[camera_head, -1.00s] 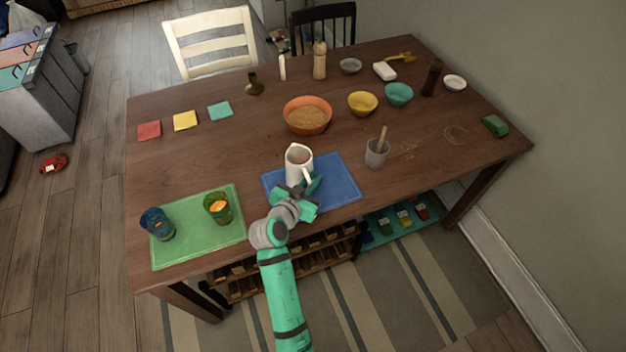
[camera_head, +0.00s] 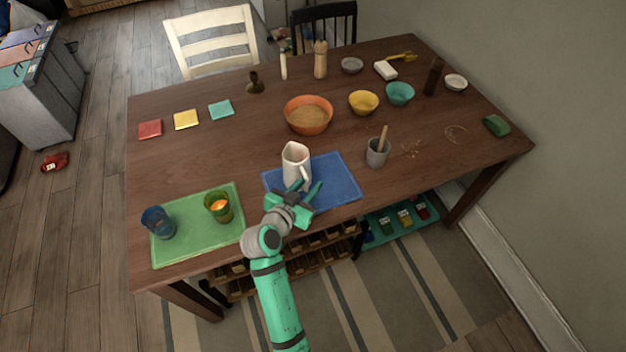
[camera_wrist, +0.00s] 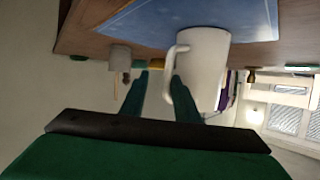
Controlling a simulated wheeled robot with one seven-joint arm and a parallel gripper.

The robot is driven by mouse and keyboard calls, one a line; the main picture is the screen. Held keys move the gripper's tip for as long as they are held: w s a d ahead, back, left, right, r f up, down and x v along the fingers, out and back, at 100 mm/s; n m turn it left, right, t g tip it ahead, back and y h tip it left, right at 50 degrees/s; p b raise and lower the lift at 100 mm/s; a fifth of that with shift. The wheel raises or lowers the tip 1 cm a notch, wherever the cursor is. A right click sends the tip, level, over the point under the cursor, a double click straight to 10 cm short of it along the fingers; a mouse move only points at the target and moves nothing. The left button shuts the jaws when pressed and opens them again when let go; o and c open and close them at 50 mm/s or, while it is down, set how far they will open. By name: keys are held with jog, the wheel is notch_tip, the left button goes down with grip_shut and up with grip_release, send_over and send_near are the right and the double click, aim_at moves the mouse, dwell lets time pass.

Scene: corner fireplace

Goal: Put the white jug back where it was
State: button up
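The white jug (camera_head: 296,166) stands near the left part of the blue mat (camera_head: 335,183), with its handle toward my gripper. In the wrist view the picture is upside down, and the jug (camera_wrist: 208,68) shows with its base toward the blue mat (camera_wrist: 150,18). My gripper (camera_wrist: 160,85) is open, its green fingers spread apart near the jug's handle. A gap shows between the left finger and the handle; the right finger overlaps the handle and jug body, and contact cannot be told. In the head view my gripper (camera_head: 296,196) is at the mat's front edge.
A green tray (camera_head: 190,252) with two glasses is at the left. A grey cup with a wooden stick (camera_head: 377,153) stands right of the mat. An orange bowl (camera_head: 308,116) is behind the jug. The table (camera_head: 240,150) is clear left of the jug.

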jog(key=v, duration=0.8)
jog(key=s+f+n+t+y, duration=0.1)
jog(key=s+f+n+y, duration=0.2)
jog(key=s+f, duration=0.35)
jog(key=s+f+n+y, duration=0.3)
jog(key=s+f+n, duration=0.1)
jog(key=s, duration=0.6)
jog(key=s+r+t, duration=0.1)
jog(key=s+r, duration=0.3)
jog(key=s, duration=0.4)
jog(key=s+d+r+t, duration=0.1)
jog(key=s+r, duration=0.4)
jog(key=s, duration=0.4)
jog(key=shift+s+d+y, duration=0.2)
jog(key=shift+d+y, duration=0.15)
jog(key=shift+y, duration=0.05)
